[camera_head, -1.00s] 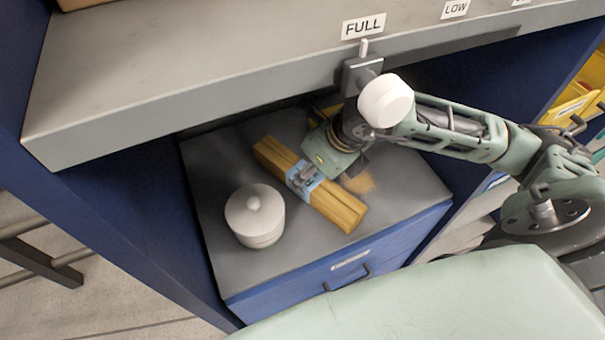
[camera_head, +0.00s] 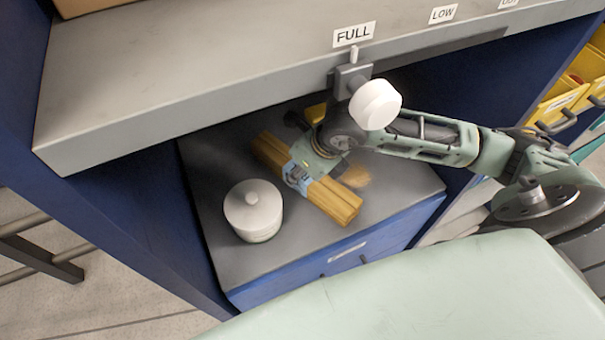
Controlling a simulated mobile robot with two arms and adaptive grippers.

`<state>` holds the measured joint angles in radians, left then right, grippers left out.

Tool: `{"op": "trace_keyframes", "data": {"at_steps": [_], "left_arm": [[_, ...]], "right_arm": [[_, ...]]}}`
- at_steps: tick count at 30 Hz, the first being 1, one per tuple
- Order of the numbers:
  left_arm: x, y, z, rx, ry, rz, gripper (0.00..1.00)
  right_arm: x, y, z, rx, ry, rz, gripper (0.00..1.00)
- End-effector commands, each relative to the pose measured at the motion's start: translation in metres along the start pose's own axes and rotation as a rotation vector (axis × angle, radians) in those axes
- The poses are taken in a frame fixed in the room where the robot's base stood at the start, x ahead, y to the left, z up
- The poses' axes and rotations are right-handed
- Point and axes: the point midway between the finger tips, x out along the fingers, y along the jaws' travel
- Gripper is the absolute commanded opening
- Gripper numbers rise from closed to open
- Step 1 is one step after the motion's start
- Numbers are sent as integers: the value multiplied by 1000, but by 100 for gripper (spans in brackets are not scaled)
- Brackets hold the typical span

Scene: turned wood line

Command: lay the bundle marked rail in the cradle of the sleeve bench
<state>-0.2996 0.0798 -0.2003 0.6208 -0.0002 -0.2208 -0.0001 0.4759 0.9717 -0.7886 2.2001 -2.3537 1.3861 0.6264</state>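A bundle of long wooden strips (camera_head: 335,202) with a pale blue band around its middle lies on the grey top of a low blue cabinet, under the shelf. No readable "rail" mark shows on it. My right gripper (camera_head: 303,172) comes in from the right and is down at the bundle's blue band, overlapping it in the view. Its fingers are small and partly hidden, so I cannot tell whether they grip. My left gripper is not in view. I cannot identify the sleeve bench or its cradle here.
A white lidded jar (camera_head: 253,213) stands close left of the bundle. The grey shelf (camera_head: 190,75) overhangs behind, with a white knob (camera_head: 375,104) under the FULL label (camera_head: 354,34). A tan patch (camera_head: 357,176) lies beside the gripper. Yellow bins (camera_head: 560,105) are at far right.

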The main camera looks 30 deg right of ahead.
Motion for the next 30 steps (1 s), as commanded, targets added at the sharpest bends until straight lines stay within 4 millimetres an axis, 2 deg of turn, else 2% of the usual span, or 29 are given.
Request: {"op": "trace_keyframes", "data": {"at_steps": [1, 14, 25, 30], "left_arm": [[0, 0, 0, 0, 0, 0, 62], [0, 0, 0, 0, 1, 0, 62], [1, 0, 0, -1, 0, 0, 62], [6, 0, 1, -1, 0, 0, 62]], "right_arm": [[0, 0, 0, 0, 0, 0, 37], [0, 0, 0, 0, -1, 0, 0], [-5, 0, 3, 0, -5, 0, 0], [-21, 0, 11, -1, -9, -1, 0]]}}
